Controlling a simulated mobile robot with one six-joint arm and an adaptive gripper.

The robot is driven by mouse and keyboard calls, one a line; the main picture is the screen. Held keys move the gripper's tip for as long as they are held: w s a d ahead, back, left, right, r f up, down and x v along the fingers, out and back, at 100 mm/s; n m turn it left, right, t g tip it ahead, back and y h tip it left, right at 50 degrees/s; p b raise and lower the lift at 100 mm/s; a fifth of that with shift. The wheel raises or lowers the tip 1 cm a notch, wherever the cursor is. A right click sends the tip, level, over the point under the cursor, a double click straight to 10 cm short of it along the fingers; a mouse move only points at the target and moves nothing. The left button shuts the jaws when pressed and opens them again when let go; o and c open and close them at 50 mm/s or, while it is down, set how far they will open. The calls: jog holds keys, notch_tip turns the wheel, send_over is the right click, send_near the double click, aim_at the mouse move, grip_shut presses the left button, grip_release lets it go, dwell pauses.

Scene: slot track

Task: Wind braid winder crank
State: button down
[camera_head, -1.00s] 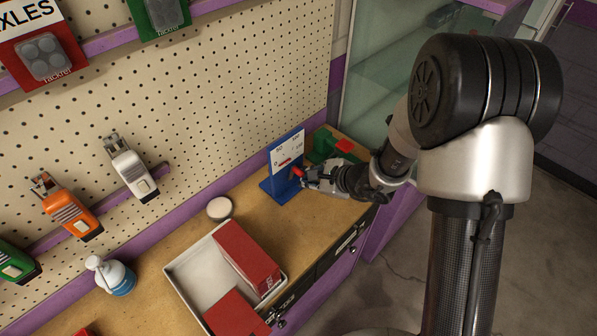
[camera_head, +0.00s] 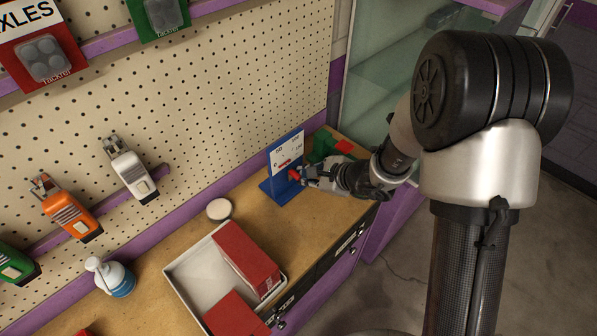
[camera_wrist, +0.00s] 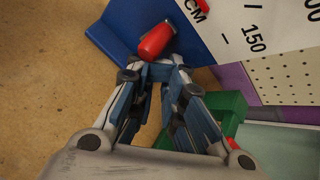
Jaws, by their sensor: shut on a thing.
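The braid winder is a blue stand with a white printed face (camera_head: 286,153), upright on the wooden bench near its far end. Its red crank handle (camera_head: 294,175) sticks out low on the face. In the wrist view the red handle (camera_wrist: 156,41) lies at the fingertips, in front of the blue stand (camera_wrist: 117,30). My gripper (camera_head: 304,174) is shut on the handle from the right side. Its two fingers also show in the wrist view (camera_wrist: 157,69), and they hide the handle's near end. The crank's pivot is not clear.
A green object with a red part (camera_head: 326,146) stands just behind my gripper. A white tray (camera_head: 199,268) with red boxes, a round white lid (camera_head: 219,209) and a bottle (camera_head: 111,276) are on the bench. A pegboard wall (camera_head: 235,95) rises behind.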

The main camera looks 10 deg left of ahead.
jog(key=shift+f+b, duration=0.35)
jog(key=shift+b, duration=0.3)
jog(key=shift+s+d, duration=0.25)
jog(key=shift+d, duration=0.1)
jog(key=shift+s+d+b, duration=0.55)
jog(key=shift+s+d, duration=0.4)
jog(key=shift+d, duration=0.25)
jog(key=shift+s+d+b, duration=0.55)
jog(key=shift+s+d, duration=0.4)
jog(key=shift+d, duration=0.25)
jog(key=shift+r, duration=0.1)
